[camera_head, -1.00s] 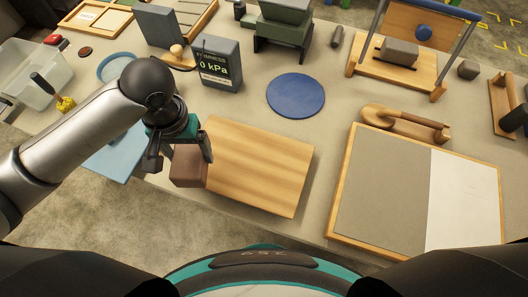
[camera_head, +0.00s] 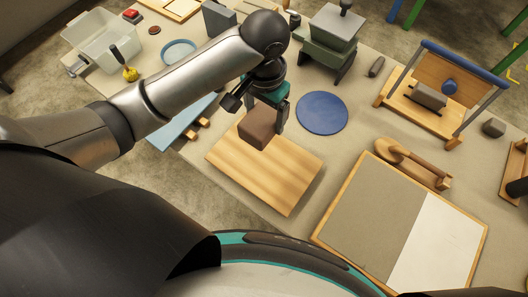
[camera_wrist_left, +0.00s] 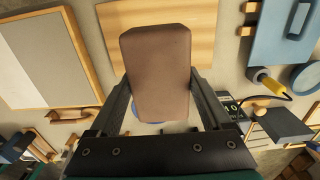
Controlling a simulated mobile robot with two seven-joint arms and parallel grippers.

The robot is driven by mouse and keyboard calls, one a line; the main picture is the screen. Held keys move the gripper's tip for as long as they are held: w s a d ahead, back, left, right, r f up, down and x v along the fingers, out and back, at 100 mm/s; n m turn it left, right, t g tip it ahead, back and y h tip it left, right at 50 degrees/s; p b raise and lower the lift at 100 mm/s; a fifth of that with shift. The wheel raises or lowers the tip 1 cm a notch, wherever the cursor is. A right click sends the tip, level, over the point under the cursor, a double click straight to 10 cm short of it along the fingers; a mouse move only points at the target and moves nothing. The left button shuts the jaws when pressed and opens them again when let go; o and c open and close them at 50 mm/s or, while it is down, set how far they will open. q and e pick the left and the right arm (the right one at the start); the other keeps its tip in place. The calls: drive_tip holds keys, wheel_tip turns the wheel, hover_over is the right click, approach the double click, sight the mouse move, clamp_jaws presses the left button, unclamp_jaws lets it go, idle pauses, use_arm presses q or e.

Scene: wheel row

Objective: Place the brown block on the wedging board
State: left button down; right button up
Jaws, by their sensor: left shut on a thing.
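The brown block (camera_head: 258,127) is in my left gripper (camera_head: 266,112), its jaws shut on two sides of it. In the left wrist view the block (camera_wrist_left: 160,75) sits between the two fingers. In the head view the block shows over the far part of a plain wooden board (camera_head: 270,180); it seems raised above it. A wood-framed board with a grey half and a white half (camera_head: 375,210), which looks like the wedging board, lies to the right with nothing on it. It also shows at the left of the left wrist view (camera_wrist_left: 45,50). My right gripper is not in view.
A blue disc (camera_head: 322,112) lies beyond the wooden board. A curved wooden tool (camera_head: 412,165) lies at the framed board's far edge. A wooden stand with a blue bar (camera_head: 430,95) and a green-grey device (camera_head: 335,35) stand farther back. A light blue board (camera_head: 180,122) lies left.

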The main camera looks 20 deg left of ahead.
use_arm(q)
wheel_tip(320, 180, down, 14)
drive_tip(key=b, duration=0.3)
drive_tip(key=shift+f, duration=0.15)
drive_tip(key=shift+f+b, duration=0.55)
drive_tip(key=shift+f, duration=1.55)
drive_tip(key=shift+f, duration=0.1)
unclamp_jaws()
drive_tip(key=shift+s+f, duration=0.1)
wheel_tip(320, 180, up, 12)
drive_tip(key=p, duration=0.3)
drive_tip(key=shift+r, duration=0.2)
